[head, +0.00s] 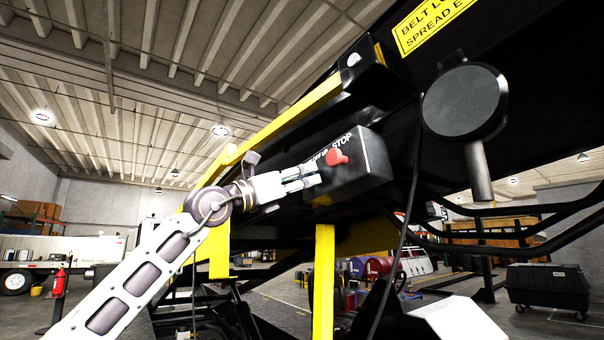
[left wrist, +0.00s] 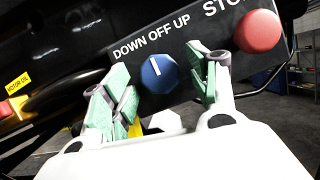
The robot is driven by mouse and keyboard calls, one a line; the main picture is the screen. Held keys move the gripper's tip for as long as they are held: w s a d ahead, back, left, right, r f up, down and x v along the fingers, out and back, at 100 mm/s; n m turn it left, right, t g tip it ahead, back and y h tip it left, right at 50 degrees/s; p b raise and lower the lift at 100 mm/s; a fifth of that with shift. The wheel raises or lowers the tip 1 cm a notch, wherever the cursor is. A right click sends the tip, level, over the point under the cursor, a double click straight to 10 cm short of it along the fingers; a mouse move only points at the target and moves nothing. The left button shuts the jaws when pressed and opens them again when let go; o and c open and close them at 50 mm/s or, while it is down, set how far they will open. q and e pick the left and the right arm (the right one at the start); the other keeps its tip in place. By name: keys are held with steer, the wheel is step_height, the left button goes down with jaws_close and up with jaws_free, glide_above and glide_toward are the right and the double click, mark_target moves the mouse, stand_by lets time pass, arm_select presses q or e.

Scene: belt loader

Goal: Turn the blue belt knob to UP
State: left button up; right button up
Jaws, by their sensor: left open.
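The blue belt knob (left wrist: 158,75) is on the black control box (head: 372,160), under the printed words DOWN OFF UP. Its white mark is near vertical, leaning slightly left at the top, close to the OFF word. My left gripper (left wrist: 158,92) is open, with one green-padded finger on each side of the knob; I cannot tell whether either finger touches it. In the head view my left gripper (head: 302,179) is at the box face and hides the knob. My right gripper is not in view.
A red stop button (left wrist: 258,31) sits right of the knob, close to my gripper's right finger; it also shows in the head view (head: 336,157). A black cable (head: 408,210) hangs right of the box. A yellow post (head: 323,285) stands below.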

arm_select(q)
steer(key=shift+w+d+r, duration=0.15)
steer(key=shift+d+r, duration=0.05)
steer(key=shift+d, duration=0.1)
steer(key=c, duration=1)
steer(key=shift+m+p, duration=0.3)
steer(key=shift+p, duration=0.1)
steer(key=shift+w+m+g+h+p, duration=0.1)
steer(key=shift+m+g+h+p, duration=0.55)
steer(key=shift+m+p, duration=0.85)
steer(key=shift+m+g, duration=0.95)
steer(key=shift+m, duration=0.55)
steer(key=shift+a+m+g+h, duration=0.15)
steer(key=shift+m+g, duration=0.55)
steer(key=shift+m, duration=0.65)
steer(key=shift+d+m+g+h, duration=0.1)
steer(key=shift+m+g, duration=0.6)
steer(key=shift+m, duration=0.65)
steer(key=shift+w+m, duration=0.1)
steer(key=shift+m, duration=0.4)
